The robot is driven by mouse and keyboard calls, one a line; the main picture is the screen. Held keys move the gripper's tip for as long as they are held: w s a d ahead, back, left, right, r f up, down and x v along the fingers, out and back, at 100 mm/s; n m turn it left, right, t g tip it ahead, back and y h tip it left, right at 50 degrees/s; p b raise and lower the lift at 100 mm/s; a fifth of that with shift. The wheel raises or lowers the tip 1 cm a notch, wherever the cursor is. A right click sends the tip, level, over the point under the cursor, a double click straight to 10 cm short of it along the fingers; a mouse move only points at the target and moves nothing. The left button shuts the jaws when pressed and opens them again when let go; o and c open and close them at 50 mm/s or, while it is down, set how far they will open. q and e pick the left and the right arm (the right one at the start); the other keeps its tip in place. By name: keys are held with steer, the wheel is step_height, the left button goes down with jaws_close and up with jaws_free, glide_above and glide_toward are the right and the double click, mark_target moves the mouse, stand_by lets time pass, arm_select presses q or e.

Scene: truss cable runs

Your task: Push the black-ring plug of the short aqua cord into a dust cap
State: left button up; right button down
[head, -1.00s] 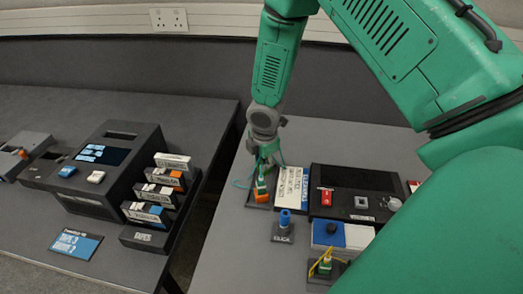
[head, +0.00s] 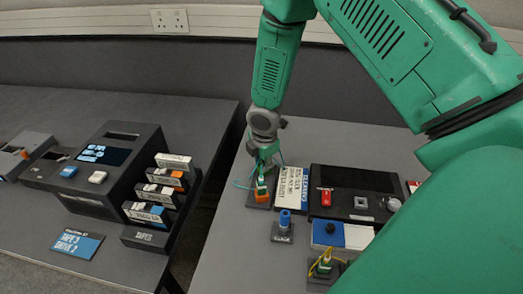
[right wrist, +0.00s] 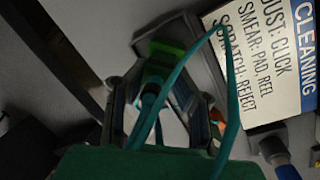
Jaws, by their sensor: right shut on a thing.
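My right gripper (head: 263,164) points down over a small dark stand (head: 258,206) at the left of the right-hand table. It is shut on the plug of the aqua cord (head: 243,184). In the right wrist view the cord (right wrist: 231,90) loops in front of my gripper (right wrist: 165,95), and a black ring (right wrist: 150,91) shows on the plug between the fingers. A bright green piece (right wrist: 167,47) lies just beyond the plug. An orange block (head: 262,197) sits on the stand below the fingers. I cannot tell how far the plug is seated. No dust cap is clearly identifiable. My left gripper is out of view.
A blue clicker in a holder (head: 284,220), a dark tray (head: 357,188), a blue-and-white box (head: 328,234) and a yellow-corded stand (head: 323,268) are nearby. The left table holds a tape unit (head: 105,160), across a gap.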

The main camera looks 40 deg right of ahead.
steer(key=shift+s+f, duration=0.15)
steer(key=c, duration=1.3)
jaws_free()
steer(key=shift+p, duration=0.35)
steer(key=shift+d+r+p, duration=0.1)
steer(key=shift+r+p, duration=0.6)
steer(key=shift+r, duration=0.15)
steer(key=shift+r+p, duration=1.7)
steer(key=shift+r, duration=0.05)
step_height(320, 180, up, 4)
steer(key=p, duration=0.4)
